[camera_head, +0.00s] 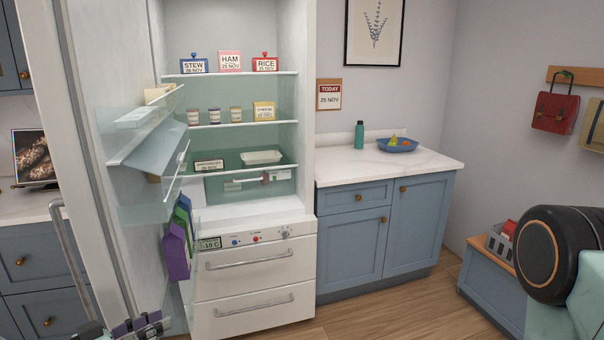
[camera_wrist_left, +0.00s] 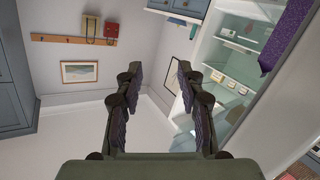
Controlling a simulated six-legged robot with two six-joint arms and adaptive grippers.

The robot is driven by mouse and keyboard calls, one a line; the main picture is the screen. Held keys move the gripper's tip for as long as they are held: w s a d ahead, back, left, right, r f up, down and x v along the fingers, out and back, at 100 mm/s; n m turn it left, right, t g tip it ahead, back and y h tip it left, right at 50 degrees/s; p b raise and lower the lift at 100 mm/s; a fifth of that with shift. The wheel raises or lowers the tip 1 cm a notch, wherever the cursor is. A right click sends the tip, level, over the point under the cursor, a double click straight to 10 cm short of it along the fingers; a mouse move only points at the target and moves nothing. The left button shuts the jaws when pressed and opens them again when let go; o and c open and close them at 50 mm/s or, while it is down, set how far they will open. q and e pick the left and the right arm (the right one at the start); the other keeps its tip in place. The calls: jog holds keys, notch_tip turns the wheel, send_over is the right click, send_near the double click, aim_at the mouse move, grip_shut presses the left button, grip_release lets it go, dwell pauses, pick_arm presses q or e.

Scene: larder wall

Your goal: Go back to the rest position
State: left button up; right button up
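My left gripper (camera_head: 140,326) shows only in part at the bottom left edge of the head view, low in front of the open fridge door. In the left wrist view my left gripper (camera_wrist_left: 157,75) has its two dark fingers spread wide apart. Nothing is between the fingers, only wall and ceiling behind. My right gripper is not in view.
The tall fridge (camera_head: 217,138) stands open, its door (camera_head: 85,150) swung left with cartons (camera_head: 176,250) in its racks. Labelled boxes, jars and a white tray (camera_head: 262,157) sit on its shelves. Right are a counter (camera_head: 350,167) and low bench (camera_head: 490,290). Floor between is clear.

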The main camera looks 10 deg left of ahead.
pick_arm(q)
jog(key=s+d+f+n+g+y+b, duration=0.25)
jog(key=s+d+f, duration=0.3)
jog(key=f, duration=0.45)
jog(key=s+d+f+n+g+y+b, duration=0.1)
jog(key=s+d+f+g+y+b, duration=0.2)
jog(key=d+f, duration=0.55)
jog(key=s+a+f+g+y+b, duration=0.1)
jog(key=s+f+g+y+b, duration=0.1)
jog(key=s, duration=0.9)
jog(key=s+a+f+g+y+b, duration=0.1)
jog(key=s+f+g+b, duration=0.3)
jog(key=s+f, duration=0.5)
jog(key=s+g+y, duration=0.1)
jog(key=s+g, duration=0.1)
jog(key=s, duration=0.1)
jog(key=shift+s+n, duration=0.3)
jog(key=shift+n, duration=0.05)
jog(key=shift+a, duration=0.25)
